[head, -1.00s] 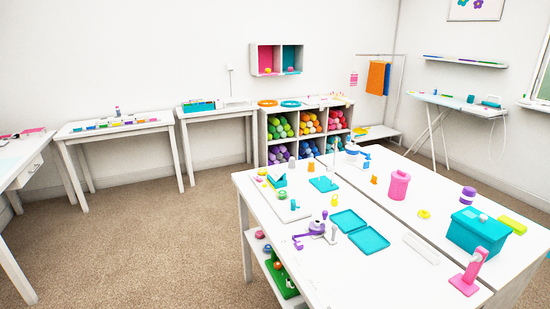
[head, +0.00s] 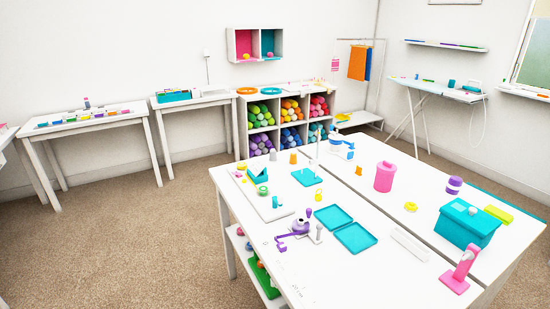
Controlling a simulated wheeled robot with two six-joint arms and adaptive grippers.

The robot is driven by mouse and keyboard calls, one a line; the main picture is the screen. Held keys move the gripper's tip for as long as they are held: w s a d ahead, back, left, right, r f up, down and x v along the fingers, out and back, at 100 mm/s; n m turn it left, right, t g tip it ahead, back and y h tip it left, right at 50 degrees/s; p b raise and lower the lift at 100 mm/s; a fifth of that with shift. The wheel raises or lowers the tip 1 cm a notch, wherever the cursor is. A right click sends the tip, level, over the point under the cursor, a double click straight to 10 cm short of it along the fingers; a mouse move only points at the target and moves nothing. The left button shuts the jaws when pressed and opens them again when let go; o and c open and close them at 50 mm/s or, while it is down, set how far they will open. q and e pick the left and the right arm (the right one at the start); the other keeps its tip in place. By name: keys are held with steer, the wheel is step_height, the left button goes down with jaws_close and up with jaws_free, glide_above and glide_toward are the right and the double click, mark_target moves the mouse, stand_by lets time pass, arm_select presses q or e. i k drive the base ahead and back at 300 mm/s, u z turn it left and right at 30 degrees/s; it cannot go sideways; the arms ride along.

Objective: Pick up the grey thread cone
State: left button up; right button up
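A small grey cone (head: 273,155), likely the grey thread cone, stands upright at the far left edge of the large white worktable (head: 330,285). An orange cone (head: 293,158) stands just right of it. Neither of my grippers shows in the head view, so their state and place are hidden.
The worktable also holds a pink canister (head: 384,177), a teal box (head: 468,224), teal trays (head: 355,238), and a purple tool (head: 292,236). A cubby shelf (head: 241,118) with coloured rolls stands behind. Bare carpet (head: 120,250) lies left of the table.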

mark_target(273, 157)
steer(key=u, duration=1.35)
steer(key=i, duration=4.3)
steer(key=z, duration=4)
